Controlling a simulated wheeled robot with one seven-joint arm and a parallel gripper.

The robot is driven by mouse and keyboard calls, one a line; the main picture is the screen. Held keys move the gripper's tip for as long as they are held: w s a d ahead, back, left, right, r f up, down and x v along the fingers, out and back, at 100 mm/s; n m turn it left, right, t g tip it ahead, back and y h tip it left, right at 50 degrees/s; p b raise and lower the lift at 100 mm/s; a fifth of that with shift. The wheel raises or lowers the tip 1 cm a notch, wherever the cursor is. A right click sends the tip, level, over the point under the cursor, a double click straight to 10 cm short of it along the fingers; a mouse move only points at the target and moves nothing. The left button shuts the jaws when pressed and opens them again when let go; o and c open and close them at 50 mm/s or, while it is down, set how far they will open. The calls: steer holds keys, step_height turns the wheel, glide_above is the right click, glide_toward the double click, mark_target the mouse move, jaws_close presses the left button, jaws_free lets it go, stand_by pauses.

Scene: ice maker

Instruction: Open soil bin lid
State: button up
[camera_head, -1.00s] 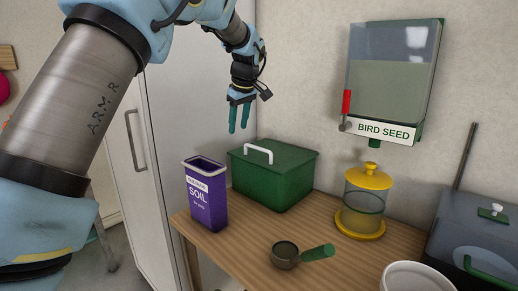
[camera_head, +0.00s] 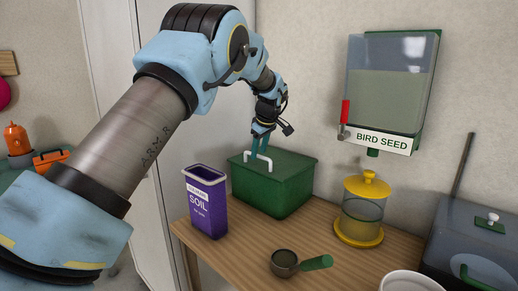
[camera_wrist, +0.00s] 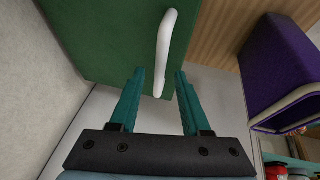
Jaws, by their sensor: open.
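A green bin (camera_head: 275,196) with a green lid stands at the back of the wooden table. Its lid looks closed and has a white bar handle (camera_head: 266,159) on top. My gripper (camera_head: 262,148) is open and points down just over this handle. In the wrist view the white handle (camera_wrist: 167,40) reaches down to between the tips of my open gripper (camera_wrist: 159,72). I cannot tell whether the fingers touch it. A purple open-topped container labelled SOIL (camera_head: 207,208) stands left of the bin, and it also shows in the wrist view (camera_wrist: 275,60).
A scoop with a green handle (camera_head: 318,262) lies at the table front. A yellow-lidded jar (camera_head: 361,208) stands right of the bin, below a wall-mounted bird seed dispenser (camera_head: 385,95). A clear-sided box (camera_head: 480,245) is at the right. Bare table (camera_head: 240,238) lies before the bin.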

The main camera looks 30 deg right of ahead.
steer(key=shift+w+f, duration=0.15)
steer(key=shift+f, duration=0.1)
jaws_close()
stand_by(1.4)
